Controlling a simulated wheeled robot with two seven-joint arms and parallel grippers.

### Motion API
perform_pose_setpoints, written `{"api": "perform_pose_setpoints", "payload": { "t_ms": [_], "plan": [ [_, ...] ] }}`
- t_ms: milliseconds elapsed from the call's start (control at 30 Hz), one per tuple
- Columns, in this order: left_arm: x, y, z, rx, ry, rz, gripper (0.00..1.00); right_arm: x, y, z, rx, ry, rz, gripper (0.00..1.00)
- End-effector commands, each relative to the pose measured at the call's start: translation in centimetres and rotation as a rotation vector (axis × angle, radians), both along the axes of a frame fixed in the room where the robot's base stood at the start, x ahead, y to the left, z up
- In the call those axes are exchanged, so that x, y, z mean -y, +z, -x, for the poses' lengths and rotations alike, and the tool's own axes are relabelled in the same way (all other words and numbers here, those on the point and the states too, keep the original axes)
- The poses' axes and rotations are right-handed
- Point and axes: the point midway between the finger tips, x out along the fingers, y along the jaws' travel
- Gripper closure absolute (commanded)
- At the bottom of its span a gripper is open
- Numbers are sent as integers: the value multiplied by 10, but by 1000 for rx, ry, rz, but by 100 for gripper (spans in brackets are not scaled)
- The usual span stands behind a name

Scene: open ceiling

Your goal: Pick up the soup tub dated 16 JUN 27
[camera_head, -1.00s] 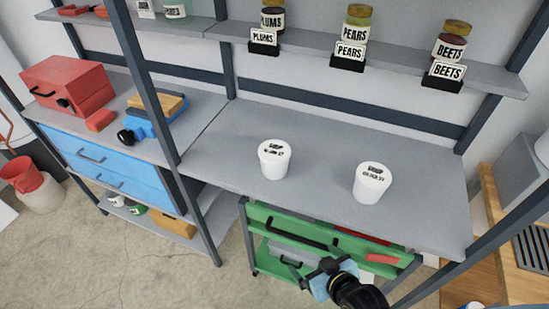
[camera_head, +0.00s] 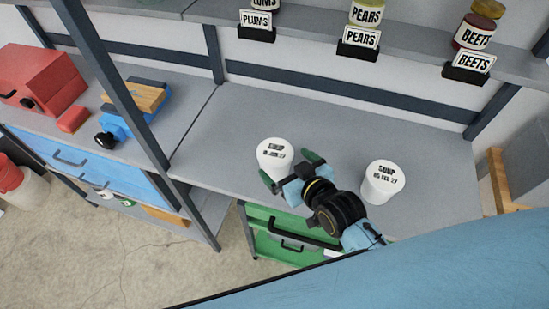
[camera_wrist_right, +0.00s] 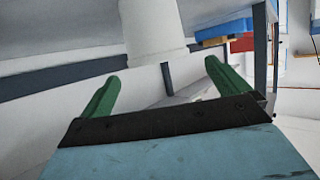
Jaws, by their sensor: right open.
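Two white soup tubs stand upright on the grey shelf. The left tub (camera_head: 270,161) has a lid reading SOUP with a date ending in JUN 27 or similar, too small to read fully. The right tub (camera_head: 378,185) reads SOUP 05 FEB 27. My right gripper (camera_head: 290,170) is open at the front right of the left tub, with its green-tipped fingers pointing toward it. In the right wrist view, the left tub (camera_wrist_right: 152,30) rises ahead, beyond the open fingers (camera_wrist_right: 160,88). My left gripper is out of view.
Jars labelled PLUMS, PEARS (camera_head: 362,25) and BEETS (camera_head: 474,38) stand on the upper shelf. A dark post (camera_head: 118,85) rises left of the tubs. A green drawer unit (camera_head: 280,235) sits below. The shelf behind the tubs is clear.

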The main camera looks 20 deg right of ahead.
Motion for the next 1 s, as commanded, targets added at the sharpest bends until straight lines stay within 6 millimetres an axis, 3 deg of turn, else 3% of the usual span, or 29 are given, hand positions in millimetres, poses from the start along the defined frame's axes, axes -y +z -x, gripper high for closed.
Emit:
{"api": "perform_pose_setpoints", "payload": {
  "t_ms": [100, 267, 400, 600, 900, 1000],
  "plan": [
    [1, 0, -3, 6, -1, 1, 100, -3, -5, -12, 1, 0, 0, 0],
    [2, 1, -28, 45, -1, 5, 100, -5, -7, -21, 1, 0, 0, 0],
    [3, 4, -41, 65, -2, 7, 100, -8, -12, -39, 2, 0, -1, 0],
    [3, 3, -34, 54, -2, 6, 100, -12, -21, -60, 1, 0, -1, 0],
    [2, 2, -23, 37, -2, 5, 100, -13, -23, -63, 0, 0, 0, 0],
    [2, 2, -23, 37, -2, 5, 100, -13, -23, -63, 0, 0, 0, 13]
  ]
}}
